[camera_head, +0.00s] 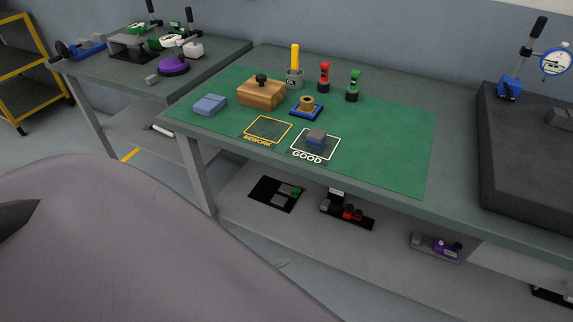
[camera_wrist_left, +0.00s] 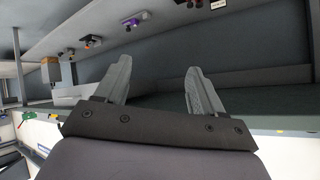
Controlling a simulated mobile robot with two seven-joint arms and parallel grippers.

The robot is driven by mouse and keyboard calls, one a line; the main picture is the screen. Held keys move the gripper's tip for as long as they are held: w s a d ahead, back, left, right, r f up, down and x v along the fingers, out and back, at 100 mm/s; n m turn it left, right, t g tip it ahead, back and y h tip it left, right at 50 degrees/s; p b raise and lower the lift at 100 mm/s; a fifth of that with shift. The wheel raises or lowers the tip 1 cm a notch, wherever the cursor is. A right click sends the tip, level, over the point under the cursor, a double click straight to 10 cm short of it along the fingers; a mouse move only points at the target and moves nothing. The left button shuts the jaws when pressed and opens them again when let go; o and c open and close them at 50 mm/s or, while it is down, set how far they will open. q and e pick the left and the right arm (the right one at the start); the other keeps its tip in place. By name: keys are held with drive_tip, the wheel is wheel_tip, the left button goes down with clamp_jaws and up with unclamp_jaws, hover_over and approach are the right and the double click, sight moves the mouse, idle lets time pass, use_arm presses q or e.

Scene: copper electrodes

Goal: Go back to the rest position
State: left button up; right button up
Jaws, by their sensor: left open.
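My left gripper (camera_wrist_left: 160,75) shows in the left wrist view with its two grey fingers spread apart and nothing between them. In the head view a large grey arm part of mine fills the lower left, well in front of the bench, and a dark pointed part shows at the left edge. My right gripper is not in view.
On the mat stand a wooden box with a black knob (camera_head: 261,92), a blue block (camera_head: 210,104), a copper-coloured ring on a blue base (camera_head: 307,106), and red (camera_head: 324,77) and green (camera_head: 353,86) handled tools. A dark granite plate (camera_head: 525,150) with a dial gauge is at right.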

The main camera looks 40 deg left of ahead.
use_arm(q)
drive_tip(key=n, duration=0.1)
drive_tip(key=s+d+f+n, duration=0.1)
drive_tip(key=n, duration=0.1)
drive_tip(key=shift+s+n, duration=0.3)
drive_tip(key=c, duration=0.5)
drive_tip(key=shift+a, duration=0.1)
